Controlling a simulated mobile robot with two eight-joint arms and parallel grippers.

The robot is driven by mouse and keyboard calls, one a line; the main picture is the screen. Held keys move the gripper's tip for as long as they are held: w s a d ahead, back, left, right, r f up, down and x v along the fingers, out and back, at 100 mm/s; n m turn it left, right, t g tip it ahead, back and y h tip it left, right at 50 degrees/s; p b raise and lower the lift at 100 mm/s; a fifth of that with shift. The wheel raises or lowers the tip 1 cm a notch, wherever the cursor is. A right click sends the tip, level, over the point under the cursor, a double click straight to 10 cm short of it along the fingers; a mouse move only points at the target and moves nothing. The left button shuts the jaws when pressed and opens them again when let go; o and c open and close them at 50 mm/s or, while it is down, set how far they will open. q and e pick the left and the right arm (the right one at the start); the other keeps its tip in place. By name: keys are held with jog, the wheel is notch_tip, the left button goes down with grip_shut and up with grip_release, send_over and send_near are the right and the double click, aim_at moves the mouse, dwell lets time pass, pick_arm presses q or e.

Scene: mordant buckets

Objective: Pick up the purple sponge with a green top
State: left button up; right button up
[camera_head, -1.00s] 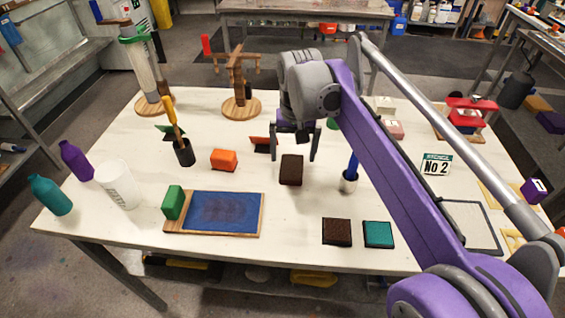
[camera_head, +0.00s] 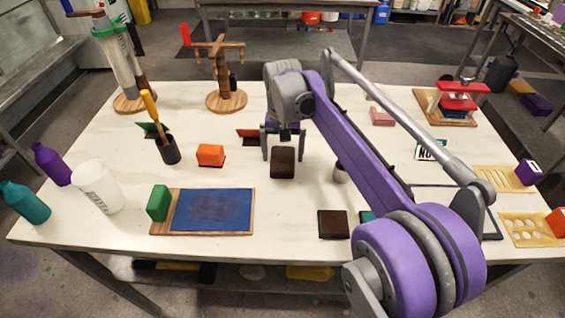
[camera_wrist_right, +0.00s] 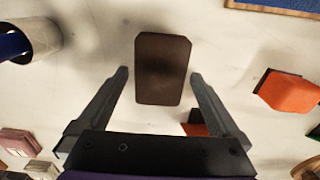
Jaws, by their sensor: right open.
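No sponge that is clearly purple with a green top shows. My right gripper (camera_head: 284,156) is open, pointing down at a dark brown block (camera_head: 283,164) on the white table. In the right wrist view, the same gripper (camera_wrist_right: 159,73) has one finger on each side of the brown block (camera_wrist_right: 163,75), with a gap on both sides. A purple block with a white patch (camera_head: 529,173) sits at the table's right end. A green block (camera_head: 158,203) stands by the blue board, and an orange block (camera_head: 210,154) sits left of my gripper. My left gripper is out of view.
A cup (camera_head: 340,172) stands right of the gripper, partly behind my arm. A blue board with a wooden frame (camera_head: 212,210) and a dark brown pad (camera_head: 333,224) lie nearer the front edge. A wooden stand (camera_head: 226,98) is at the back. Bare table surrounds the brown block.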

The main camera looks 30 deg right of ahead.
aim_at(282, 158)
jog(key=shift+f, duration=0.9)
jog(key=shift+c, duration=0.3)
jog(key=c, duration=1.2)
notch_tip(282, 158, up, 10)
jog(key=shift+r+p, duration=0.1)
jog(key=shift+p, duration=0.6)
jog(key=o, duration=0.8)
jog(key=c, duration=0.6)
